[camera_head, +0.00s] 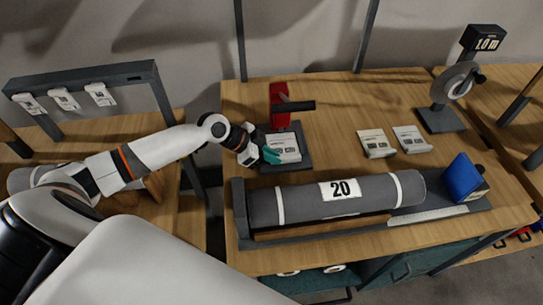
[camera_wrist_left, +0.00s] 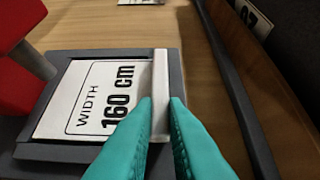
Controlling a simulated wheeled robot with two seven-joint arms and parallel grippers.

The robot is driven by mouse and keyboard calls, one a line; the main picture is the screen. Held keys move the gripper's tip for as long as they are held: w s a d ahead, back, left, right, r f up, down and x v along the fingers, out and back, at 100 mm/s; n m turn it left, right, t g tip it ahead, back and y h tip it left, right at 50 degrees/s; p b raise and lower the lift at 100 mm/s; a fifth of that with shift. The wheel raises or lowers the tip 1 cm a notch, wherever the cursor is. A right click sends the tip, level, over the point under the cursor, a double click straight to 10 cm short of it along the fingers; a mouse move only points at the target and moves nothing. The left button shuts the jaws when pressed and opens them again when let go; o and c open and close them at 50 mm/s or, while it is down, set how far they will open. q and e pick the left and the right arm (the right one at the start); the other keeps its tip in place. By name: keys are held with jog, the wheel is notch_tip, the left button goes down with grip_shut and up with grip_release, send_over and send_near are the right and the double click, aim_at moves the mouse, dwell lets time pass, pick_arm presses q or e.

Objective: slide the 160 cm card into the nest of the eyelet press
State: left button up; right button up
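The white card (camera_head: 285,150) marked "WIDTH 160 cm" (camera_wrist_left: 92,104) lies over the dark nest (camera_wrist_left: 60,152) of the eyelet press. The press has a red body (camera_head: 279,108) and a dark base (camera_head: 305,161). In the wrist view the card looks flat, with dark frame showing around it; I cannot tell whether it is fully seated. My left gripper (camera_head: 270,154) has teal fingers (camera_wrist_left: 161,112) closed on either side of the card's raised pale edge strip. The fingers hide part of that strip and the near frame. My right gripper is not in view.
A grey roll marked 20 (camera_head: 300,202) lies in front of the press. Two other cards (camera_head: 376,143) (camera_head: 411,139) lie to the right. A blue block (camera_head: 462,178) stands at the roll's right end. A rack with several tags (camera_head: 82,82) is at left. The wood between is clear.

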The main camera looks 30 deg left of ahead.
pick_arm(q)
jog(key=o, duration=0.5)
